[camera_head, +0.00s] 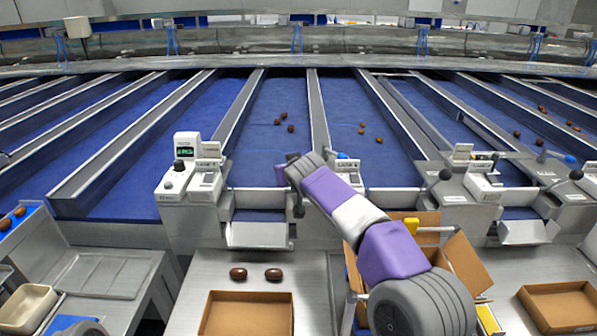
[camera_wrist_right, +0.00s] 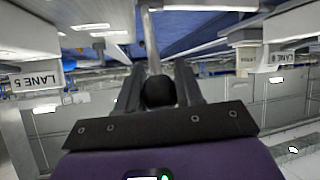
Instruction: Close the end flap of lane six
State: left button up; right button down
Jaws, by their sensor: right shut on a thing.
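My right arm reaches in from the lower right of the head view. Its gripper (camera_head: 288,172) is beside the lane-end unit left of centre. In the right wrist view the jaws (camera_wrist_right: 158,88) are shut on a round black knob (camera_wrist_right: 158,93). An end flap (camera_head: 257,236), a silver plate, slopes outward below the blue lane mouth near that gripper. Another silver flap (camera_head: 523,232) is at the right. The right wrist view shows a LANE 5 sign (camera_wrist_right: 36,80) at left and another lane sign (camera_wrist_right: 280,57), its number unclear. My left gripper is out of view.
Brown dates (camera_head: 281,121) lie on the blue lanes. Two dates (camera_head: 273,275) rest on the steel bench, behind an open carton (camera_head: 246,293). A taller open carton (camera_head: 463,262) stands partly behind my arm. A console (camera_head: 186,180) stands at left.

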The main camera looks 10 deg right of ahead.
jog(key=shift+s+a+r, duration=0.1)
jog(key=shift+a+r, duration=0.05)
jog(key=shift+r, duration=0.1)
jog(key=c, duration=0.8)
grip_release()
jog(key=shift+s, duration=0.1)
jog(key=shift+o, duration=0.2)
jog(key=shift+f, duration=0.1)
jog(key=v, duration=0.7)
jog(key=shift+s, duration=0.2)
